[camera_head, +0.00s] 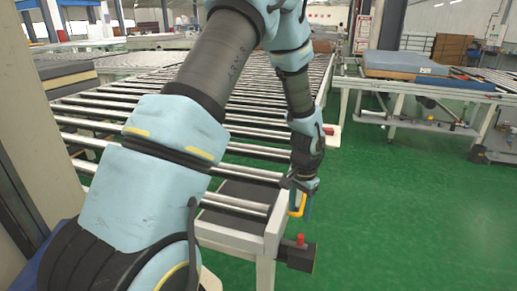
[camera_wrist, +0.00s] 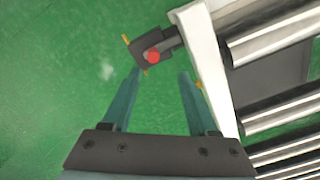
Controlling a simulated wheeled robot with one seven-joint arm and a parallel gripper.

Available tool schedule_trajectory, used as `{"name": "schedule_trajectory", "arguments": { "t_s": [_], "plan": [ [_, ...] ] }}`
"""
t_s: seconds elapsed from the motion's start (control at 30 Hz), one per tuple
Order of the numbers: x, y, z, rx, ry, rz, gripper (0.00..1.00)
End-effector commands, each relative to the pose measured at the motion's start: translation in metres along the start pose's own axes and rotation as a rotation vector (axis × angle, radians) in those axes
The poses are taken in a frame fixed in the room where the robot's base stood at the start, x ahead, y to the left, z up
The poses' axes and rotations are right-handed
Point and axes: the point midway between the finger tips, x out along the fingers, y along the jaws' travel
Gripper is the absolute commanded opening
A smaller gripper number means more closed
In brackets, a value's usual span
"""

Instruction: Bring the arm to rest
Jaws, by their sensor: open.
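My arm reaches up, over and down across the head view. My gripper (camera_head: 304,208) hangs at the front right corner of the roller conveyor (camera_head: 240,228), pointing down. In the wrist view my gripper (camera_wrist: 158,75) shows two blue-green fingers, spread apart with nothing between them. Beyond the fingertips is a dark box with a red button (camera_wrist: 152,57), fixed to the conveyor's corner. The box also shows below my gripper in the head view (camera_head: 298,257). I cannot tell whether a finger touches the conveyor frame.
A blue mattress (camera_head: 400,62) lies on a second conveyor table (camera_head: 430,88) at the back right. Grey mattresses (camera_head: 62,68) are stacked at the left, near a beige post (camera_head: 32,110). Green floor (camera_head: 400,200) is clear at the right.

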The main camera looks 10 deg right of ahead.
Motion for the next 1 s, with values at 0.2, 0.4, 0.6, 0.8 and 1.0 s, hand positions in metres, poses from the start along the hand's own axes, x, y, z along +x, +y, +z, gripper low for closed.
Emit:
{"name": "schedule_trajectory", "arguments": {
  "t_s": [0.2,0.4,0.6,0.8,1.0],
  "plan": [
    [-0.067,-0.061,0.064,-0.254,0.032,-0.034,0.59],
    [-0.127,-0.096,0.158,-0.573,0.073,-0.056,0.59],
    [-0.157,-0.097,0.227,-0.81,0.111,-0.058,0.59],
    [-0.165,-0.093,0.25,-0.898,0.128,-0.056,0.59],
    [-0.165,-0.093,0.25,-0.898,0.128,-0.056,0.59]
  ]
}}
